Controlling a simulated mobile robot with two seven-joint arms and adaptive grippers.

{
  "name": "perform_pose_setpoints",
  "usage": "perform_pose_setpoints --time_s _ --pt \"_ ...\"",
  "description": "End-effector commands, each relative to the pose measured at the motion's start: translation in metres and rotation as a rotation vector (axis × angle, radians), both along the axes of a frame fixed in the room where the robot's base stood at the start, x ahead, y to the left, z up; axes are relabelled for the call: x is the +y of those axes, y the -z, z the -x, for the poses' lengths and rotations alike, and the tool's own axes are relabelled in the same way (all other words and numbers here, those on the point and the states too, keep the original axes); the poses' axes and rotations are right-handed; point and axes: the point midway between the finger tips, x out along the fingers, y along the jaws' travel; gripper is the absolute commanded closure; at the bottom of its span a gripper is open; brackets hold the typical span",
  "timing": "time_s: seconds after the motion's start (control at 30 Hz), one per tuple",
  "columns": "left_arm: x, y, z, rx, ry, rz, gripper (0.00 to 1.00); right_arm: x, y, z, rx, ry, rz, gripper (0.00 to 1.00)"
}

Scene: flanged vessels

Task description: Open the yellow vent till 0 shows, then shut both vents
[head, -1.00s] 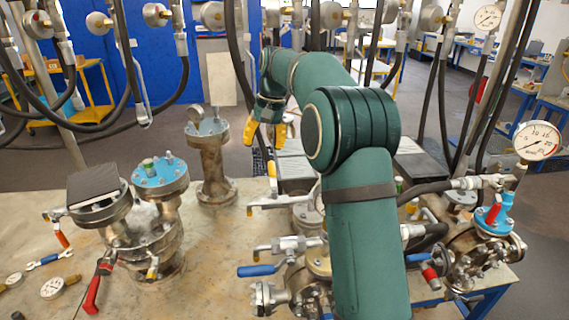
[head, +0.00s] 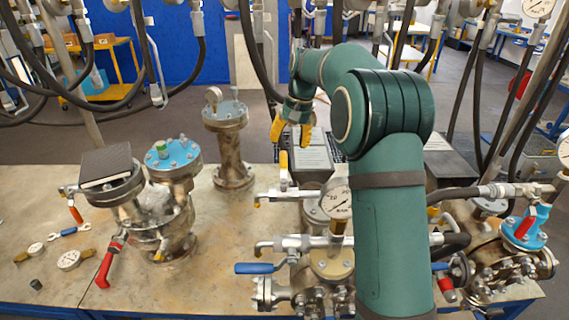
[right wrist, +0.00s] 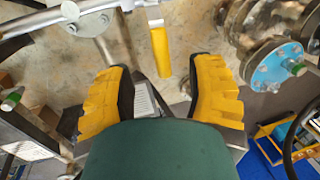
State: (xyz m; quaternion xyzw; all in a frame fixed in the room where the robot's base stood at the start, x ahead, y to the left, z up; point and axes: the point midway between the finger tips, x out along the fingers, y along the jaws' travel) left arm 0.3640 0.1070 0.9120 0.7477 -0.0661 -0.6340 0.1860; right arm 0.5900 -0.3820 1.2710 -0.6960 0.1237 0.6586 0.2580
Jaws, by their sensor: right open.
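The yellow vent handle (head: 283,165) stands upright on a valve of the middle pipework. It also shows in the right wrist view (right wrist: 160,50), just beyond my fingertips. My right gripper (head: 291,136) is open, with its yellow fingers above and behind the handle. In the right wrist view the fingers (right wrist: 162,78) lie apart on either side of the handle's line, with nothing gripped. A blue lever (head: 257,268) lies level on the lower pipework. A round BAR gauge (head: 337,200) stands beside my right arm; its reading is too small to tell. My left gripper is not in view.
A vessel with a blue flange (head: 174,158) and a red lever (head: 106,268) stands left. A taller flanged vessel (head: 228,150) stands behind. Another blue-topped valve assembly (head: 525,232) is at right. Hoses hang above. Bare bench lies between the left vessels and middle pipework.

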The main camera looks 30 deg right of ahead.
Motion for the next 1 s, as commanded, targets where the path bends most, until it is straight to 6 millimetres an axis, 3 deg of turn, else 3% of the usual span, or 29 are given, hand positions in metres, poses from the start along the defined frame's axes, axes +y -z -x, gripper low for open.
perform_pose_setpoints --time_s 0.2,0.4,0.87,1.0 --pt "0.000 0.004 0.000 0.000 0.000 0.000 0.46 0.007 0.042 -0.004 0.003 0.000 -0.001 0.46" --pt "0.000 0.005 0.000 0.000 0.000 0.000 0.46 0.011 0.066 -0.007 0.002 0.000 0.000 0.46" --pt "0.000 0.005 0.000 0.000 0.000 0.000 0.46 0.012 0.075 -0.008 -0.001 0.001 0.000 0.47" --pt "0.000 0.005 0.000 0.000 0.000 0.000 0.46 0.013 0.075 -0.008 -0.001 0.001 0.000 0.96"
